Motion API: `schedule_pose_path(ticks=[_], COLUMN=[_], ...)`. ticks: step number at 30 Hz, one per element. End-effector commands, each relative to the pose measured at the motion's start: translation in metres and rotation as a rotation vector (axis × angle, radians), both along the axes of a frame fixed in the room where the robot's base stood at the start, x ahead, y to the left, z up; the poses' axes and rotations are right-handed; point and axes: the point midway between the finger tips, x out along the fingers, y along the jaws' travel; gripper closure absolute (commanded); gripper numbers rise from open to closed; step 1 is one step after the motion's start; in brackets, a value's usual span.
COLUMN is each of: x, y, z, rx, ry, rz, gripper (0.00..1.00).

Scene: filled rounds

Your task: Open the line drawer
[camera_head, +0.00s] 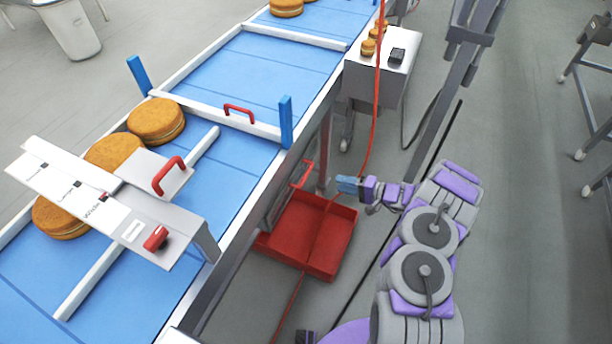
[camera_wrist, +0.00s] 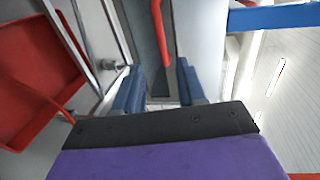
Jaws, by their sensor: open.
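A red tray-like drawer (camera_head: 325,236) with low walls sits low beside and partly under the conveyor line; a red bin-like surface at the left of the wrist view (camera_wrist: 30,80) looks like the same part. My gripper (camera_head: 348,185) is to the right of that handle and above the drawer's far right corner, apart from the handle. In the wrist view its two blue fingers (camera_wrist: 160,88) are spread with nothing held. A red bar or cable (camera_wrist: 160,35) shows beyond them.
The blue conveyor (camera_head: 275,70) carries several round brown cakes (camera_head: 156,121). A grey cart (camera_head: 381,75) stands behind my arm. A red cable (camera_head: 377,90) hangs near my gripper. Open floor (camera_head: 530,200) lies to the right.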

Motion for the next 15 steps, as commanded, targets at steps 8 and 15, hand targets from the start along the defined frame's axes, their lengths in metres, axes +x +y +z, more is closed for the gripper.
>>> schedule_pose_path(ticks=[8, 15], x=[0.018, 0.033], y=[0.051, 0.095], z=[-0.014, -0.023], rx=[-0.002, 0.001], ry=[0.001, 0.0], rz=[0.003, 0.005], gripper=[0.6, 0.6])
